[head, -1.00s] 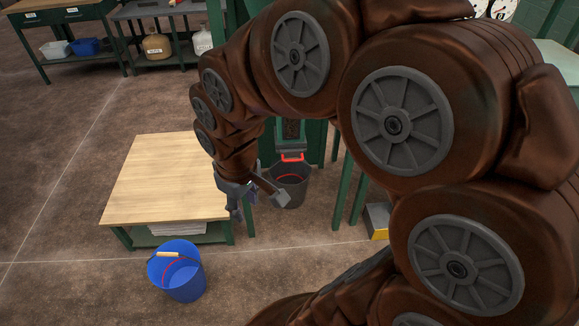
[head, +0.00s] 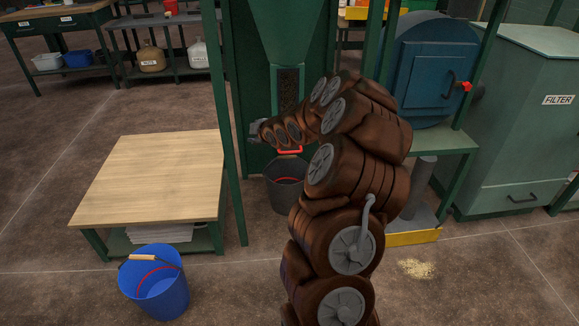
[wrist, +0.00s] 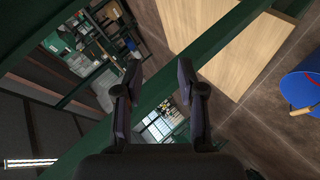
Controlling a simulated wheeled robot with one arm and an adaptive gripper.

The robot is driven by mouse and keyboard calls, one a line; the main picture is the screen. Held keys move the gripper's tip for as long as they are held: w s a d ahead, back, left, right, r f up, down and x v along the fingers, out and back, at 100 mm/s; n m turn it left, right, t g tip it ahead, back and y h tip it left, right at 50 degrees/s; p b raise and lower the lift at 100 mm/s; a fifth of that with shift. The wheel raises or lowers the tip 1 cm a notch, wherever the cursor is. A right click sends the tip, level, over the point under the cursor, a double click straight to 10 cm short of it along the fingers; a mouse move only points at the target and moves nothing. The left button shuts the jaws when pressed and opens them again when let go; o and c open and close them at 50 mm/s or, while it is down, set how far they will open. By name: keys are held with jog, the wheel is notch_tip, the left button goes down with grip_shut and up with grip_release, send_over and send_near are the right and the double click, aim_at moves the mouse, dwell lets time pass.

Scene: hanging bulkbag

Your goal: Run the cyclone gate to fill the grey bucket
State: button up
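The grey bucket (head: 284,196) stands on the floor under the green cyclone's spout (head: 288,92). A red handle (head: 289,151), which looks like the gate's, shows at the foot of the spout above the bucket. My gripper (head: 254,132) is left of the spout, beside the green post, and higher than the red handle. In the wrist view my gripper (wrist: 158,82) has its two fingers apart with nothing between them. The inside of the grey bucket is only partly visible, and my arm covers its right side.
A blue bucket (head: 158,283) stands on the floor in front of the wooden-topped table (head: 150,178). A green post (head: 232,130) stands close by my gripper. A filter cabinet (head: 530,110) is at right, and a small pale spill (head: 415,268) lies on the floor.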

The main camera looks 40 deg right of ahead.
jog(key=d+f+n+t+h+b, duration=0.1)
jog(key=d+f+n+t+b, duration=0.1)
jog(key=d+f+b, duration=0.65)
jog(key=n+t, duration=0.2)
send_near(290, 152)
jog(key=w, duration=0.3)
jog(key=shift+h, duration=0.3)
jog(key=shift+f+b+x, duration=0.15)
jog(key=shift+b+x, duration=0.4)
jog(key=shift+x, duration=0.7)
jog(key=shift+f+b+x, duration=0.2)
jog(key=shift+b+x, duration=0.3)
jog(key=shift+x, duration=0.8)
jog(key=shift+f+b+x, duration=0.15)
jog(key=shift+b+x, duration=0.4)
jog(key=shift+x, duration=0.7)
jog(key=shift+s+d, duration=0.1)
jog(key=shift+d, duration=0.05)
grip_shut()
